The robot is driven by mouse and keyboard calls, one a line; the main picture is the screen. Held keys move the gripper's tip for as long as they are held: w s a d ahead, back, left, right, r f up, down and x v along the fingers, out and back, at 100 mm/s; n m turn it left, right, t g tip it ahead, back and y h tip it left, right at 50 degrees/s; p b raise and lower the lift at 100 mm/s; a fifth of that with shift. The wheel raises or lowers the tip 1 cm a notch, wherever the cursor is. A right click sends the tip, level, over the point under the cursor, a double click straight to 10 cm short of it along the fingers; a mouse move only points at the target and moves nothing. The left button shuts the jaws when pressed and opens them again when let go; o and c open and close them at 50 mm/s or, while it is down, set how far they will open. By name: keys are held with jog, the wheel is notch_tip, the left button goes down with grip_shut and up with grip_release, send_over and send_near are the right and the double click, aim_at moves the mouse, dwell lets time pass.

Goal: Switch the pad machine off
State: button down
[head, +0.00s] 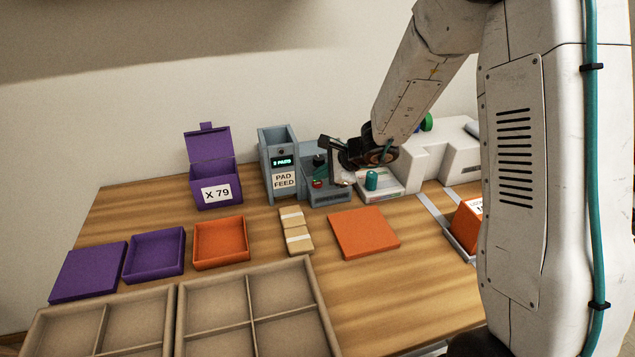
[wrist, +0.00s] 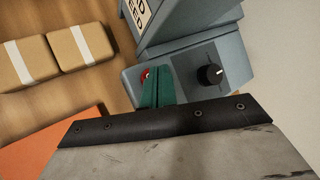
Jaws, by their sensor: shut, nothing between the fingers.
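The pad machine is a blue-grey housing (head: 279,150) labelled PAD FEED, with a lit green display reading what looks like 2 PADS. A low grey control box (head: 331,198) adjoins its right side.
Two tan packs (head: 296,238) and an orange slab (head: 363,233) lie in front. A purple box marked X 79 (head: 214,175), small trays and divided trays (head: 255,293) occupy the left.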

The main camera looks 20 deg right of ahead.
aim_at(321, 184)
jog(key=shift+f, duration=0.4)
jog(key=shift+r, duration=0.1)
dwell(0.3)
jog(key=shift+r, duration=0.85)
jog(key=shift+r, duration=0.1)
jog(key=shift+r, duration=2.9)
